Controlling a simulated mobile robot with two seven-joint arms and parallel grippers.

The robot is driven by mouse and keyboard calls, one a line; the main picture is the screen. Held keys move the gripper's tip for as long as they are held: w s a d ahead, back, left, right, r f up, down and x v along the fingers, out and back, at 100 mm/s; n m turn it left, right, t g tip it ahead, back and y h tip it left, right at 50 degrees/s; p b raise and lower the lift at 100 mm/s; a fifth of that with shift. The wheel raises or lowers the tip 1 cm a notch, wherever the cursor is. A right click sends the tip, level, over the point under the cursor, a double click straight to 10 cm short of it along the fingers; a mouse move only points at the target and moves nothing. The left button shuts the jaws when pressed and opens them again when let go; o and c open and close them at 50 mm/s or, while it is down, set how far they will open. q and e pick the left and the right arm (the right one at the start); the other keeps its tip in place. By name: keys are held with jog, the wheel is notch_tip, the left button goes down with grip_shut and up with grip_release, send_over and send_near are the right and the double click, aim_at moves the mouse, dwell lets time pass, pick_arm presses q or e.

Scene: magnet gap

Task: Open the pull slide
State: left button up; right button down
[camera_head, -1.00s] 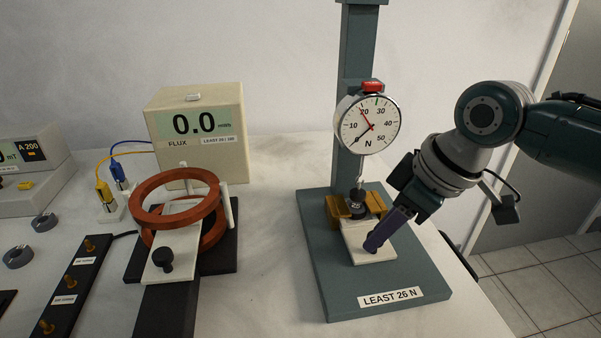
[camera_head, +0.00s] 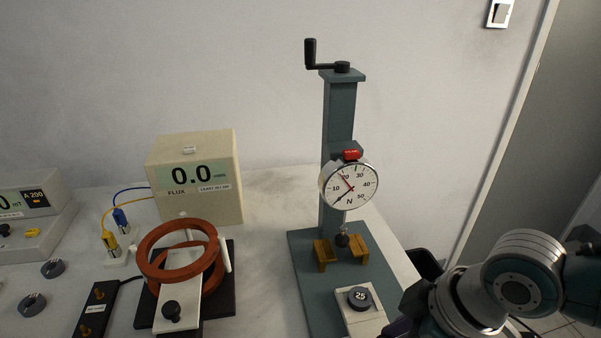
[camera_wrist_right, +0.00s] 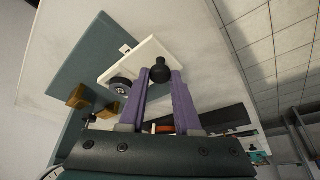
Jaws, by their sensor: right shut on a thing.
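The pull slide is a white plate (camera_head: 349,314) on the teal stand base (camera_head: 302,260). It is drawn out toward the front, clear of the brass blocks (camera_head: 322,254). A dark disc marked 25 (camera_head: 360,298) lies on it and also shows in the right wrist view (camera_wrist_right: 119,85). In the right wrist view, my right gripper (camera_wrist_right: 159,77) has its purple fingers shut on the slide's black knob (camera_wrist_right: 160,66). In the head view the knob is hidden, and my right arm fills the lower right. My left gripper is not in view.
A force gauge (camera_head: 349,186) hangs on the crank column (camera_head: 339,110) above the brass blocks. To the left stand the orange coil rings (camera_head: 152,239) with another black-knobbed slide (camera_head: 178,296) and the flux meter (camera_head: 230,205). The table's right edge lies beside the stand.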

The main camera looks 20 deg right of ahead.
jog(key=shift+s+a, duration=0.15)
jog(key=shift+s, duration=0.5)
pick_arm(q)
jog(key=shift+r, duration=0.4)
pick_arm(e)
jog(key=shift+w, duration=0.1)
jog(key=c, duration=0.6)
grip_release()
jog(key=shift+c, duration=0.2)
pick_arm(q)
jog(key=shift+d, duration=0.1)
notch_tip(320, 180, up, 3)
jog(key=p, duration=0.3)
pick_arm(e)
jog(key=v, duration=1)
jog(key=shift+a, duration=0.1)
